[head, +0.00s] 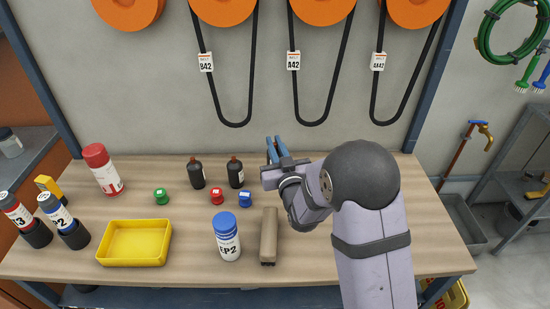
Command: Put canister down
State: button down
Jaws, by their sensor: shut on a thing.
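My gripper (273,149) is above the back of the bench, its two blue fingertips pointing towards the wall and close together. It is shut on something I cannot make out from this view. A white canister with a blue cap and an EP2 label (228,240) stands upright at the front middle of the bench, apart from my gripper. A red-and-white canister (104,170) stands at the back left. Which canister the task means is unclear.
The wooden bench (340,270) holds a yellow tray (135,243), two dark bottles (196,173), a tan block (269,236) and small green (160,196), red (217,196) and blue (245,198) items. Belts (235,90) hang on the wall behind. The bench's right side is clear.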

jog(key=shift+f+p, duration=0.3)
jog(key=shift+f, duration=1.95)
jog(key=shift+f+b, duration=0.2)
jog(key=shift+b, duration=0.1)
jog(key=c, duration=1.8)
grip_release()
jog(key=shift+r, duration=0.15)
jog(key=shift+v, duration=6.05)
